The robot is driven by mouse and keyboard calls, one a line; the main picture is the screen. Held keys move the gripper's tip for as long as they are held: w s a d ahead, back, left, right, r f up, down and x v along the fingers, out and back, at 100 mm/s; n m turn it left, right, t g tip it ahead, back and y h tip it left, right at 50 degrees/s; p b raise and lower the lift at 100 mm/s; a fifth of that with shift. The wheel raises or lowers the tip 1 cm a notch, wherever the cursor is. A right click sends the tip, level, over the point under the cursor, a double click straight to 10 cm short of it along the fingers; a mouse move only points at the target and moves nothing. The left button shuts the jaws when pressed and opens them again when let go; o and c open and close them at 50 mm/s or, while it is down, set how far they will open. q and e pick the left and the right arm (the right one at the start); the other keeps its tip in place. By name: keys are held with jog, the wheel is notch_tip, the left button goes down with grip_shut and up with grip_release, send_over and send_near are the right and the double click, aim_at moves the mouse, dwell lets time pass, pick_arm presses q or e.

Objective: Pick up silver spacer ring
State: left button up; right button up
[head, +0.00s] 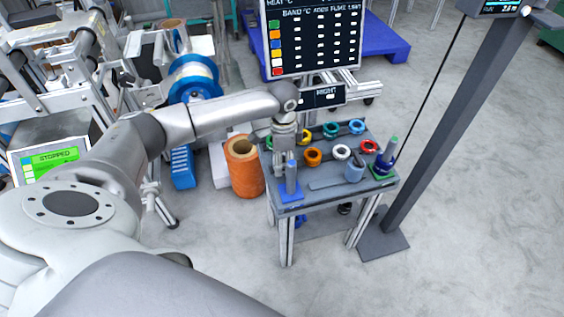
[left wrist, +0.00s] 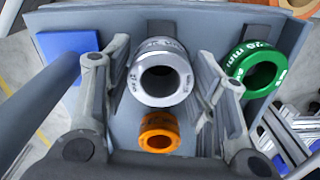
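The silver spacer ring (left wrist: 160,73) shows in the left wrist view, with dark lettering on its side and its hole facing the camera. My left gripper (left wrist: 163,50) is open, with one finger on each side of the ring and a small gap visible at both sides. In the head view my left gripper (head: 284,146) points down over the left part of the small grey table, and it hides the silver ring there. My right gripper is not in view.
An orange ring (left wrist: 158,132) and a green ring (left wrist: 255,70) lie close to the silver one. A grey post on a blue base (head: 291,195) stands at the table's front left. A white ring (head: 342,152) and a red ring (head: 370,146) lie farther right on the table (head: 330,199).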

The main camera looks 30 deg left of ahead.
pick_arm(q)
jog(key=c, duration=0.6)
jog(key=shift+r, duration=0.1)
